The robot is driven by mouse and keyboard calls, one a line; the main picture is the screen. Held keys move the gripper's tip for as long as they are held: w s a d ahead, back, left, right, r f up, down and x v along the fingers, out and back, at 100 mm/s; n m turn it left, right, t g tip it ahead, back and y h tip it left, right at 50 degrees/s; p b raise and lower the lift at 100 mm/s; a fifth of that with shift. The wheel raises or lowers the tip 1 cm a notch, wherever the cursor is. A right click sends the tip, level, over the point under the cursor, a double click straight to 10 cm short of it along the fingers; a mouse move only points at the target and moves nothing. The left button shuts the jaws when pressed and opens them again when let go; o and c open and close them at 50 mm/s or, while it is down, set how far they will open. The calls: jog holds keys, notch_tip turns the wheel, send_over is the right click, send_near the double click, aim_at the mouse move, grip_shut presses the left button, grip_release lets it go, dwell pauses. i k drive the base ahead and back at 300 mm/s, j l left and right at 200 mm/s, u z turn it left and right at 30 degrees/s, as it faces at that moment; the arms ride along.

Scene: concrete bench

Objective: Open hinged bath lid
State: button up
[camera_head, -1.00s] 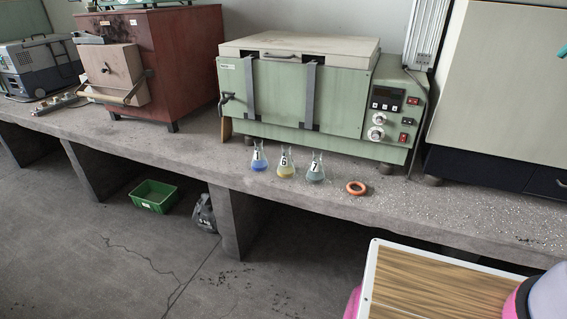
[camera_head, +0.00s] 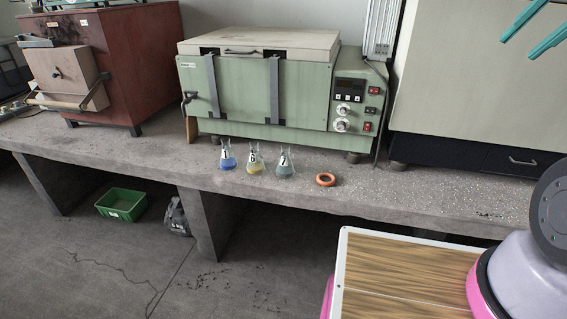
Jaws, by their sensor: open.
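The green bath (camera_head: 245,101) stands on the concrete bench in the middle of the head view. Its pale hinged lid (camera_head: 262,41) lies flat and closed on top. A dark lid handle (camera_head: 241,52) sits on the lid's front edge. A control panel with knobs is on the bath's right side. My gripper (camera_head: 540,30) shows at the top right corner as two teal fingers, spread apart with nothing between them. It is well to the right of the bath, in front of the large pale cabinet, and its base is cut off by the picture edge.
Numbered flasks with blue (camera_head: 227,160), yellow (camera_head: 256,164) and grey-green (camera_head: 285,166) liquid stand before the bath, beside an orange ring (camera_head: 325,179). A red-brown furnace (camera_head: 110,55) is at left, a pale cabinet (camera_head: 475,85) at right. A green crate (camera_head: 121,204) is on the floor.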

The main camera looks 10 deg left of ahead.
aim_at(304, 46)
jog(key=i+j+u, duration=0.1)
jog(key=i+j, duration=0.65)
jog(key=i, duration=0.25)
jog(key=k+j+u, duration=0.05)
